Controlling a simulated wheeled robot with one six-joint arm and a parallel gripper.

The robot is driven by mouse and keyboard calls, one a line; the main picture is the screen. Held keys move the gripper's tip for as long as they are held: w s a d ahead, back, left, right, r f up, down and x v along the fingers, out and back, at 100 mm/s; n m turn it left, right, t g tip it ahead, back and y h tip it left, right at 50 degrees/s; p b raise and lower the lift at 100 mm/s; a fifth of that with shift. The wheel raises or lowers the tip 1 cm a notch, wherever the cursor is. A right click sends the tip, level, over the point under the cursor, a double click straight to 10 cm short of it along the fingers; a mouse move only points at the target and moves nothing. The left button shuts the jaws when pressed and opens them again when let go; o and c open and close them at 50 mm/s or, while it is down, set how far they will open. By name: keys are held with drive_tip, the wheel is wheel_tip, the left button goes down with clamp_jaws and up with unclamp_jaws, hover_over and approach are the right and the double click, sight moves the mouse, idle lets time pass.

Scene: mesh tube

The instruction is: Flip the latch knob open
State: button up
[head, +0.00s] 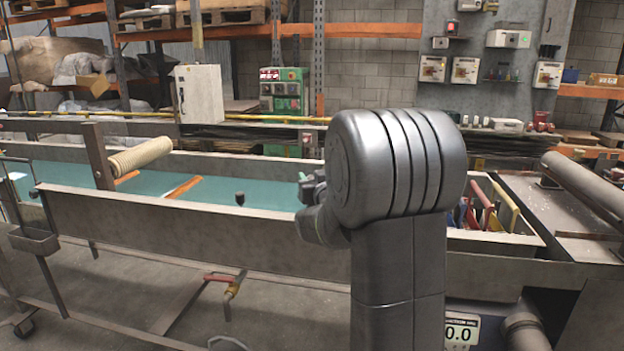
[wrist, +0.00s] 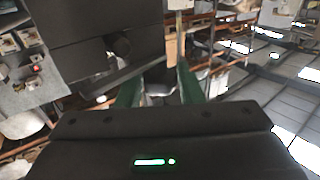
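A small black knob (head: 240,198) stands on the near edge of the long grey trough in the head view. A similar dark knob (head: 33,194) sits at the trough's left end. I cannot tell which one is the latch knob. In the wrist view a round dark knob (wrist: 119,45) sticks out of a dark panel (wrist: 85,35), up and left of my gripper (wrist: 159,88). Its two green fingers are apart, with no object clearly held between them. In the head view my arm's large grey link hides most of the gripper.
The trough (head: 170,218) crosses the head view, with teal liquid or lining inside. Coloured plates (head: 485,205) fill the right end. Racks and wall boxes stand behind.

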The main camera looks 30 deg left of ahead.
drive_tip(key=c, duration=0.5)
drive_tip(key=shift+r+m+t+h+p, duration=0.15)
drive_tip(key=shift+m+t+h+p, duration=0.65)
drive_tip(key=shift+h, duration=0.2)
drive_tip(key=shift+m+t+h+p, duration=0.3)
drive_tip(key=shift+m+h+p, duration=0.1)
drive_tip(key=shift+h+p, duration=0.15)
drive_tip(key=m+t+h+p, duration=0.1)
drive_tip(key=m+h+p, duration=0.1)
drive_tip(key=p, duration=0.3)
drive_tip(key=m+t+h+p, duration=0.1)
drive_tip(key=m+h+p, duration=0.2)
drive_tip(key=h+p, duration=0.2)
drive_tip(key=shift+r+t, duration=0.2)
drive_tip(key=shift+t, duration=0.1)
drive_tip(key=m+h+p, duration=0.1)
drive_tip(key=h+p, duration=0.1)
drive_tip(key=m+h+p, duration=0.1)
drive_tip(key=m+h, duration=0.1)
drive_tip(key=h, duration=0.1)
drive_tip(key=shift+f+h+p, duration=0.2)
drive_tip(key=shift+h+p, duration=0.15)
drive_tip(key=shift+f+m+g+h+p, duration=0.1)
drive_tip(key=shift+m+g+h+p, duration=0.45)
drive_tip(key=shift+m+h, duration=0.75)
drive_tip(key=shift+m+g+h+p, duration=0.5)
drive_tip(key=shift+m+h, duration=0.4)
drive_tip(key=shift+h, duration=0.7)
drive_tip(key=shift+g+h, duration=0.25)
drive_tip(key=shift+h, duration=0.05)
